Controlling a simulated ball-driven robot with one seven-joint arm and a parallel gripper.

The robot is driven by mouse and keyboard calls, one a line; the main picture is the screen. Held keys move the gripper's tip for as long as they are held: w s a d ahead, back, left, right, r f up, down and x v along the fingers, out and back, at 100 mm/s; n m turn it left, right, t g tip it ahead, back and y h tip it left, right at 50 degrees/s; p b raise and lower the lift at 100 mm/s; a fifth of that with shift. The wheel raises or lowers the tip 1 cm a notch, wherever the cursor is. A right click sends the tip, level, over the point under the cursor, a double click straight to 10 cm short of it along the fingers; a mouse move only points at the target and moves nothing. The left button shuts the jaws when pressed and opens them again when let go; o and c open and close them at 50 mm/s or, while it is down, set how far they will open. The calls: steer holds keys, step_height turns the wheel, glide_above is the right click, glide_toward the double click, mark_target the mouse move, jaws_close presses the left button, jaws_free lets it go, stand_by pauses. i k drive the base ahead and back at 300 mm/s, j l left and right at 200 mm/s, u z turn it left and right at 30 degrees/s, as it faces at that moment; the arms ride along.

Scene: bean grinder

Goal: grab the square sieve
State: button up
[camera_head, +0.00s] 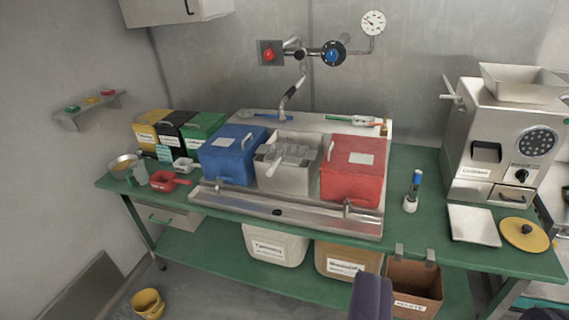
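My gripper's fingers do not show. A dark block at the bottom edge seems to be part of my arm, far from the red thing.
Blue (231,153) and red (352,170) bins flank a grey bin (288,165) at the sink. A grinder machine (507,140) stands at the right. A yellow pot (147,303) is on the floor at left. Open floor lies before the bench.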

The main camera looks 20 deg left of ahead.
mark_target(294, 155)
steer(key=i+j+z, duration=0.15)
steer(key=i+j, duration=0.25)
steer(key=i, duration=0.4)
steer(key=i+j+z, duration=0.15)
steer(key=i+j, duration=0.35)
steer(key=i, duration=0.25)
steer(key=i+j+z, duration=0.15)
steer(key=i+j, duration=0.45)
steer(key=i, duration=0.15)
